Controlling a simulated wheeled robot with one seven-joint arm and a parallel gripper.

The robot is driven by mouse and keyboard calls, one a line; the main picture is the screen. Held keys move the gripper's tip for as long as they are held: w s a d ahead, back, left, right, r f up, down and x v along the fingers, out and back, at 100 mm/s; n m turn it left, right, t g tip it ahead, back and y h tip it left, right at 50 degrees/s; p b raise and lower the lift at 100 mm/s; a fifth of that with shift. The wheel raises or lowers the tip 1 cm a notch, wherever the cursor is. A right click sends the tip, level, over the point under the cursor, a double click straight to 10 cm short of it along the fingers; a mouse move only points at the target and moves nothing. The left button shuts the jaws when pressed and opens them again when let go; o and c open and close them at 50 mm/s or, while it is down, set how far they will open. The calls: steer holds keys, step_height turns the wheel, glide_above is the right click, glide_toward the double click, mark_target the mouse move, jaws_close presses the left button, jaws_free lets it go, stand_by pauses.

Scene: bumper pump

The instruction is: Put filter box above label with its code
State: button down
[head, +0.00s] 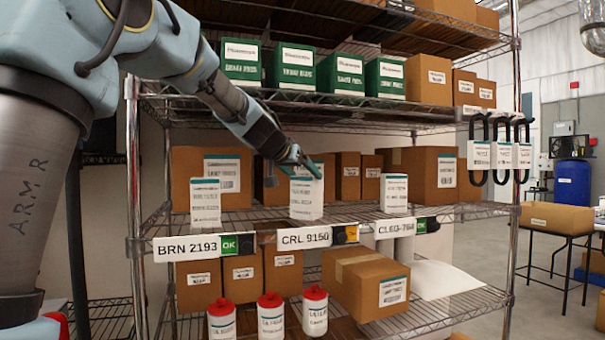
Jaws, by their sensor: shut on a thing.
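My gripper (307,171) is shut on the top of a white filter box (306,198), on the middle shelf's front part. The box is upright, above the label CRL 9150 (304,237), which has an orange marker beside it. I cannot tell whether its base touches the shelf. Its printed code is too small to read. A similar white box (205,204) stands above the label BRN 2193 (188,246), which has a green OK marker. Another white box (394,194) stands above a third label (395,228), apparently CLEO-764, with a green marker.
Brown cartons (240,170) stand behind the white boxes. Red-capped white bottles (270,316) and a large carton (366,283) are below. Black hooks with tags (500,155) hang at the right post. Shelf gaps lie between the white boxes.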

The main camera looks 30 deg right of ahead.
jaws_free()
steer(key=shift+r, duration=0.1)
steer(key=shift+s+a, duration=0.2)
steer(key=shift+a, duration=0.1)
steer(key=b+v, duration=0.4)
steer(key=v, duration=0.7)
steer(key=shift+a+r, duration=0.1)
steer(key=shift+a, duration=0.05)
